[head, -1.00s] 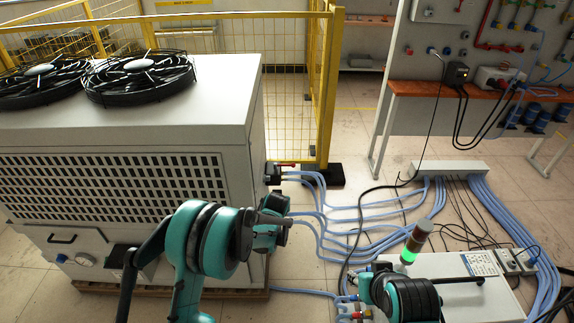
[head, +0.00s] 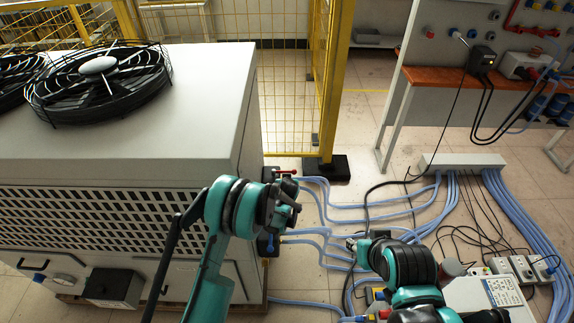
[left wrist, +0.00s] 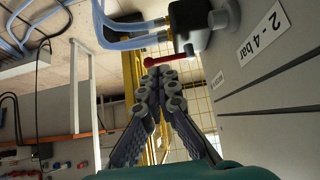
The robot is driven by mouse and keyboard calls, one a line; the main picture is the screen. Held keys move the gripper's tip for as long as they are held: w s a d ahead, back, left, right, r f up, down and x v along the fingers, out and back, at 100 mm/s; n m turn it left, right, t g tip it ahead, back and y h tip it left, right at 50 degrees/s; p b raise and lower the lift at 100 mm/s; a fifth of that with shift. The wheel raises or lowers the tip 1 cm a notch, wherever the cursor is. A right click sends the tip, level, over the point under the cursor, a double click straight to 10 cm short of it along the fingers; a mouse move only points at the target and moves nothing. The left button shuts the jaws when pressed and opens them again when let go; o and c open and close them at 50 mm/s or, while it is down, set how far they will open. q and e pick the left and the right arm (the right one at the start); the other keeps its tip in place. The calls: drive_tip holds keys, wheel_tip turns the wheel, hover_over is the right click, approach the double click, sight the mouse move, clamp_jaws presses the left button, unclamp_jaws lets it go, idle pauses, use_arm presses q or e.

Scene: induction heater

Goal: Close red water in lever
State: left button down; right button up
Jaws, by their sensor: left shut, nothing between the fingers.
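The red lever (head: 286,172) sits on a dark valve block at the right end of the big white cabinet, where blue hoses leave. It also shows in the left wrist view (left wrist: 157,62), sticking out sideways from the valve block (left wrist: 200,22). My left gripper (head: 290,205) is just below the lever in the head view. In the left wrist view its fingertips (left wrist: 160,74) are together, empty, close to the lever's free end; I cannot tell whether they touch it. My right arm's end (head: 356,244) is at the lower right; its fingers are not clear.
The white cabinet (head: 190,160) with fans fills the left. A yellow mesh fence (head: 333,80) stands behind it. Blue hoses (head: 350,213) and black cables cross the floor to the right. A white box (head: 490,300) is near my right arm. A workbench (head: 440,78) stands behind.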

use_arm(q)
drive_tip(key=w+r+b+x, duration=0.2)
drive_tip(key=b+x, duration=0.3)
drive_tip(key=x, duration=0.8)
drive_tip(key=shift+f, duration=0.15)
drive_tip(key=shift+s+d, duration=0.1)
